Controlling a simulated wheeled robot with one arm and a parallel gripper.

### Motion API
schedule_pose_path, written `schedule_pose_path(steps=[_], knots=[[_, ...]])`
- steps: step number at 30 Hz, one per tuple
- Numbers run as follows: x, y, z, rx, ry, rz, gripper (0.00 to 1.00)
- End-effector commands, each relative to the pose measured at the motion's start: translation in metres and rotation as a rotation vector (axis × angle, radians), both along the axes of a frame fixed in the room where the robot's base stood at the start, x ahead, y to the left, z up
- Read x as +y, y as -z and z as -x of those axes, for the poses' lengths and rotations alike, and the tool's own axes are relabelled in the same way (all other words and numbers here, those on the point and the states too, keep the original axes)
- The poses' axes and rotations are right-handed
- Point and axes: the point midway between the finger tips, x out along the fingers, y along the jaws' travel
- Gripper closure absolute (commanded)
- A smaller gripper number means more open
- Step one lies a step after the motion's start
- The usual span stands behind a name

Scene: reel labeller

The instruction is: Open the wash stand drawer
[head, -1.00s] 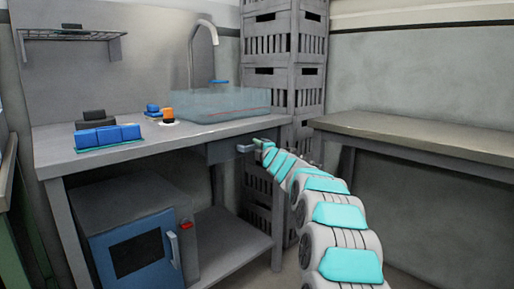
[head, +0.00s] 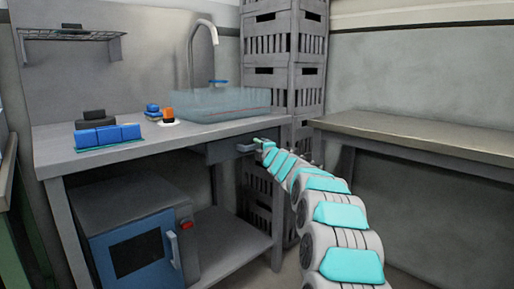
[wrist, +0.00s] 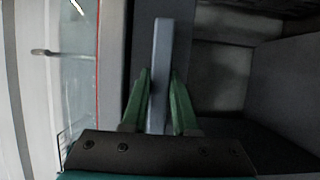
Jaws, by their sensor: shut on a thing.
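The wash stand (head: 110,152) is a grey bench with a sink, at the left and centre of the head view. Its drawer (head: 220,152) sits under the right end of the top, with a grey bar handle (head: 245,148) on the front. My gripper (head: 261,145) is at this handle. In the wrist view the handle (wrist: 161,55) runs between the two green fingers of my gripper (wrist: 160,78), which are shut on it. The drawer front looks about flush with the stand; I cannot tell of a small gap.
A clear basin (head: 222,105) and tap stand on top, with blue blocks (head: 108,135) at the left. A blue-fronted box (head: 135,245) is on the lower shelf. Stacked grey crates (head: 285,75) stand behind. A bare table (head: 420,137) is at the right.

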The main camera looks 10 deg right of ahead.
Motion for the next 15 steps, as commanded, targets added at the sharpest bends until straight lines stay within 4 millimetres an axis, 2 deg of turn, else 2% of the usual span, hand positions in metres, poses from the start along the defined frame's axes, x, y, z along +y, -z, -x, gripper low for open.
schedule_pose_path(steps=[5, 8, 15], knots=[[-0.009, 0.003, 0.012, 0.001, 0.001, 0.000, 1.00], [-0.019, 0.004, 0.026, 0.001, 0.002, -0.002, 1.00], [-0.051, 0.004, 0.072, 0.002, 0.005, 0.000, 1.00]])
